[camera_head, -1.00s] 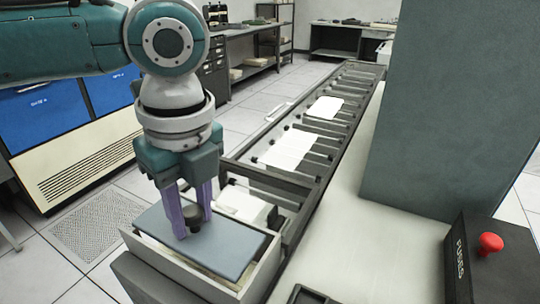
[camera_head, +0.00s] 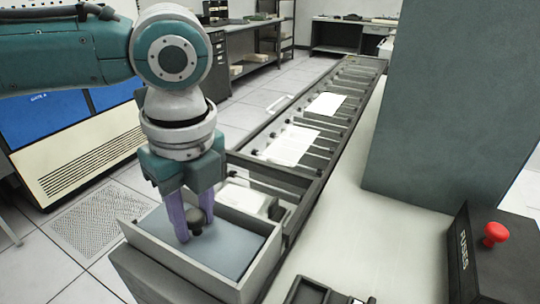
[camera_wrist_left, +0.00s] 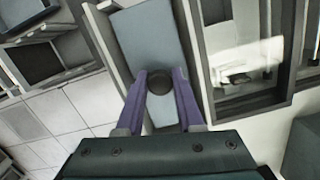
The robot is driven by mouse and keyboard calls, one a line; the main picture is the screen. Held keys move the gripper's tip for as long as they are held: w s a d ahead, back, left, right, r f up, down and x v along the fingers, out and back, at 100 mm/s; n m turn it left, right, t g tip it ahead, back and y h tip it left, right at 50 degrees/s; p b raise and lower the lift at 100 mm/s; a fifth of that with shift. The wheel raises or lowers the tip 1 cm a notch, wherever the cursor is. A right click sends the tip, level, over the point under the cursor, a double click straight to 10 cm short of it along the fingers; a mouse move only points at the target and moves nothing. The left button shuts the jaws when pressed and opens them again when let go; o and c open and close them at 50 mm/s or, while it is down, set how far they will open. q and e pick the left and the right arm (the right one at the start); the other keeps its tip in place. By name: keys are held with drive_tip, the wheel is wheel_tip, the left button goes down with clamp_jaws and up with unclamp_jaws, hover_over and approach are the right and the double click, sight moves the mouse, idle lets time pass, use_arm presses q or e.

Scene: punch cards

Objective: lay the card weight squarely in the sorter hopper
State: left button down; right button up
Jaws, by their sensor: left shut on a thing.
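The card weight (camera_head: 232,250) is a flat blue-grey plate with a dark round knob (camera_head: 196,227) on top. It lies down inside the light grey sorter hopper (camera_head: 262,270), below the rim, and looks roughly in line with the walls. My left gripper (camera_head: 190,228) has its purple fingers shut on the knob. The left wrist view shows the plate (camera_wrist_left: 147,40) between the hopper walls, with the fingers on both sides of the knob (camera_wrist_left: 160,84). What lies under the plate is hidden. My right gripper is not in view.
A long dark card track (camera_head: 300,185) with several slots and white cards (camera_head: 291,145) runs away behind the hopper. A tall grey-green cabinet (camera_head: 455,100) stands at the right. A black box with a red button (camera_head: 495,234) sits at the lower right.

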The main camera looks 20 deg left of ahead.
sight(198, 232)
use_arm(q)
drive_tip(key=shift+f+b, duration=0.9)
drive_tip(key=shift+f, duration=1.2)
drive_tip(key=shift+c, duration=2.3)
unclamp_jaws()
drive_tip(key=r, duration=0.6)
drive_tip(key=d+r, duration=0.1)
drive_tip(key=r, duration=0.3)
drive_tip(key=shift+s+d+p, duration=0.1)
drive_tip(key=shift+s+p, duration=0.05)
drive_tip(key=shift+p, duration=0.15)
drive_tip(key=shift+f, duration=0.1)
